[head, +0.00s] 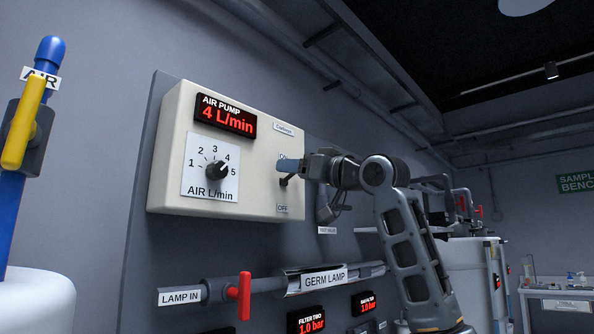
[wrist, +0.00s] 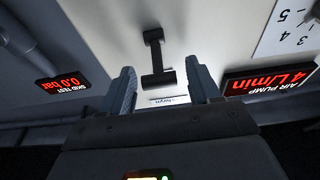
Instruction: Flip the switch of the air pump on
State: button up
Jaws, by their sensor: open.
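The air pump (head: 262,150) is a cream box on a dark panel, with a red "4 L/min" display and a dial. Its switch (head: 285,181) is a small black lever on the right of the face, between an ON label above and an OFF label (head: 282,208) below. My gripper (head: 287,166) is at the ON label, just above the lever, and partly hides the label. In the wrist view, which is upside down, the switch (wrist: 154,50) lies between the open fingers of my gripper (wrist: 161,72). I cannot tell whether a finger touches it.
The pump's dial (head: 217,170) points near 4. Below the pump are the germ lamp pipe (head: 323,277) and a red valve handle (head: 244,298). A blue pipe (head: 10,210) with a yellow handle (head: 22,122) stands at left. A bench (head: 560,295) is far right.

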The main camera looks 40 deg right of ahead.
jog(key=b+v, duration=0.2)
jog(key=v, duration=0.5)
jog(key=shift+s, duration=0.25)
jog(key=shift+f, duration=0.1)
